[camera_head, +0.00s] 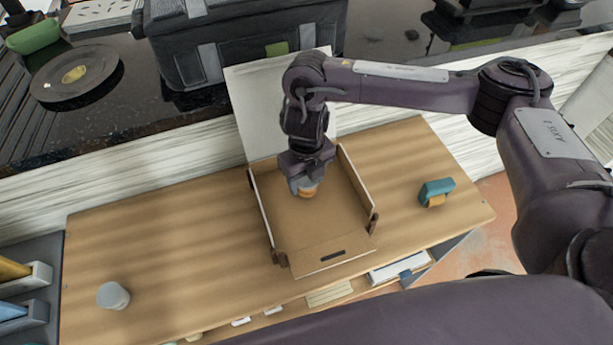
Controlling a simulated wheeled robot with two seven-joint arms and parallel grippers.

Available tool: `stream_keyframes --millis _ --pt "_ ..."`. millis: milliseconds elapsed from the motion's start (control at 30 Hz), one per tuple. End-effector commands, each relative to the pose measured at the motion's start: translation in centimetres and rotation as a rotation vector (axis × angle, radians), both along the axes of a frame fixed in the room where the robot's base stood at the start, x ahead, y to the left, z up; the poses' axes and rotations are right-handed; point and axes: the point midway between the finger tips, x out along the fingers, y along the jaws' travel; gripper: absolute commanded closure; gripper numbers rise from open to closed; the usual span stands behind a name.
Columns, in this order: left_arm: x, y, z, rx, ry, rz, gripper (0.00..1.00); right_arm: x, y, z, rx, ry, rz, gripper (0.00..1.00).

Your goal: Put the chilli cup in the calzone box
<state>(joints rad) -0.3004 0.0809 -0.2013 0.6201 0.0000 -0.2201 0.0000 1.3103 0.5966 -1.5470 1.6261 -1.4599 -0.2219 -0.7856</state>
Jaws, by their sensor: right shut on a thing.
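The open calzone box (329,223) is brown cardboard and lies on the wooden counter, its pale lid (243,115) raised at the back. My right gripper (306,188) points down over the back left part of the box. It is shut on a small cup with an orange-brown band, which I take as the chilli cup (307,193). The gripper hides most of the cup. I cannot tell whether the cup touches the box floor. My left gripper is not in view.
A small grey-white cup (113,296) stands at the counter's left front. A teal tape dispenser (436,191) stands right of the box. A dark case (240,40) stands behind on the black worktop.

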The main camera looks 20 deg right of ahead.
Motion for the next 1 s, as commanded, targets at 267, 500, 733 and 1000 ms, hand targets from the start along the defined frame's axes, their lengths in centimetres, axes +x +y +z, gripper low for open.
stream_keyframes --millis 267,500,733,1000 --pt "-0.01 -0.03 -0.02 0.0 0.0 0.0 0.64 0.01 0.02 0.01 0.0 0.0 0.0 0.7" --pt "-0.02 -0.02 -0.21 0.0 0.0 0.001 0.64 0.01 0.02 -0.21 0.0 0.0 0.0 0.7" --pt "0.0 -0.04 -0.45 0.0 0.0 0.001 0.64 0.01 0.02 -0.5 0.0 0.0 0.0 0.7" --pt "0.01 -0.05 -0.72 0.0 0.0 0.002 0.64 0.01 0.02 -0.83 0.0 0.0 0.0 0.7"
